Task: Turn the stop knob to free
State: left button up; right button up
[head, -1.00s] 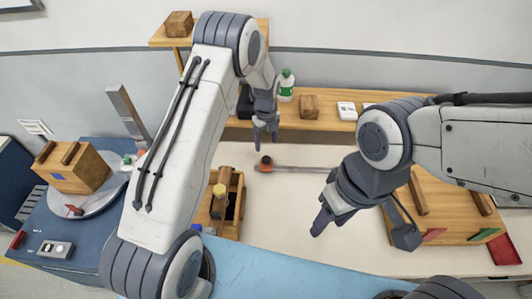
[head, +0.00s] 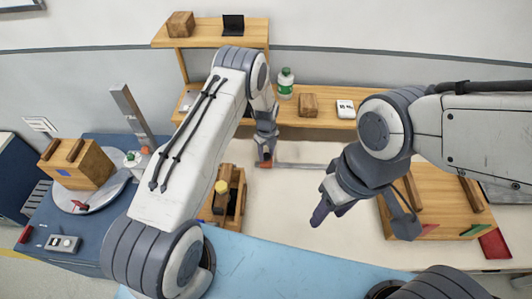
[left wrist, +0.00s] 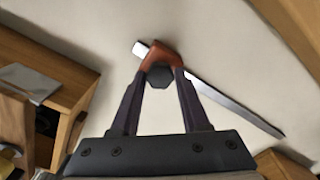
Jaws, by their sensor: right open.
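An orange piece with a dark six-sided knob (left wrist: 159,78) is joined to a thin metal bar (left wrist: 235,104) on the pale worktop; this looks like the stop knob. In the head view its orange part (head: 264,164) shows under my left gripper (head: 266,156). In the left wrist view the two fingers of the left gripper (left wrist: 162,72) stand on either side of the knob, tips at the orange piece. Whether they press on it is unclear. My right gripper (head: 329,211) is open and empty above the worktop, to the right.
A wooden tray (head: 237,217) with a yellow-topped item stands left of the bar. A wooden box (head: 455,222) lies at right. A turntable (head: 119,187) bears another box (head: 78,163) at far left. A shelf (head: 385,124) runs behind. The middle worktop is clear.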

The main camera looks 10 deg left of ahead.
pick_arm(q)
grip_shut()
